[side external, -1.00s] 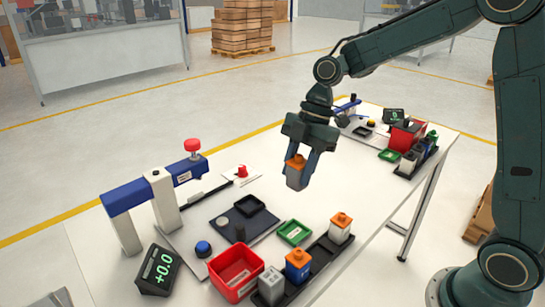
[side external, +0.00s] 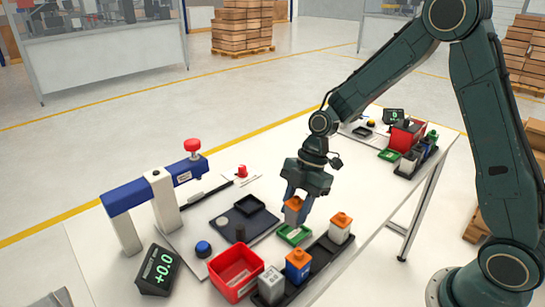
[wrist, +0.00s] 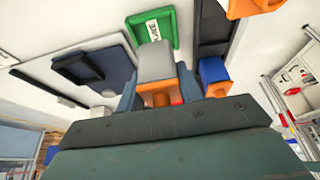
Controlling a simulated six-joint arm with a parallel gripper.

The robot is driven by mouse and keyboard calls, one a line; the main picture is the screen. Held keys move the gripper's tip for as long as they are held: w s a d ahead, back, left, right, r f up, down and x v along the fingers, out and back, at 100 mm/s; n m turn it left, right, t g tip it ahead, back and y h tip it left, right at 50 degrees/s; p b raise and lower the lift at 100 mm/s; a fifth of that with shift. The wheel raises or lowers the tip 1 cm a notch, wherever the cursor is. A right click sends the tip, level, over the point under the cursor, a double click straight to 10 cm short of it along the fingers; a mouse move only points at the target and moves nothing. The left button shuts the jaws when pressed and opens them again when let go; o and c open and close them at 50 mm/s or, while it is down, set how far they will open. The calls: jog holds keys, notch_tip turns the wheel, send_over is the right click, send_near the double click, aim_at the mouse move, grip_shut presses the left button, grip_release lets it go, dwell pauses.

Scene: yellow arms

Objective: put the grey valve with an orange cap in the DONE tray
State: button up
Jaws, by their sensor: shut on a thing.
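My gripper (side external: 296,205) is shut on the grey valve with an orange cap (side external: 293,213). The valve hangs upright between the fingers, orange cap up, just above the green DONE tray (side external: 283,238). I cannot tell whether its bottom touches the tray. In the wrist view the valve's grey body (wrist: 155,60) points toward the labelled DONE tray (wrist: 172,28), covering part of its near edge.
A black rack (side external: 318,260) beside the tray holds a pale valve with an orange cap (side external: 341,230), a blue one (side external: 298,267) and a grey one (side external: 271,286). A red bin (side external: 228,268) stands left of it. A blue-armed press (side external: 157,190) stands at left.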

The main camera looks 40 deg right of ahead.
aim_at(295, 218)
jog(key=shift+f, duration=1.75)
jog(key=shift+f, duration=0.15)
jog(key=o, duration=1.1)
jog(key=v, duration=1.2)
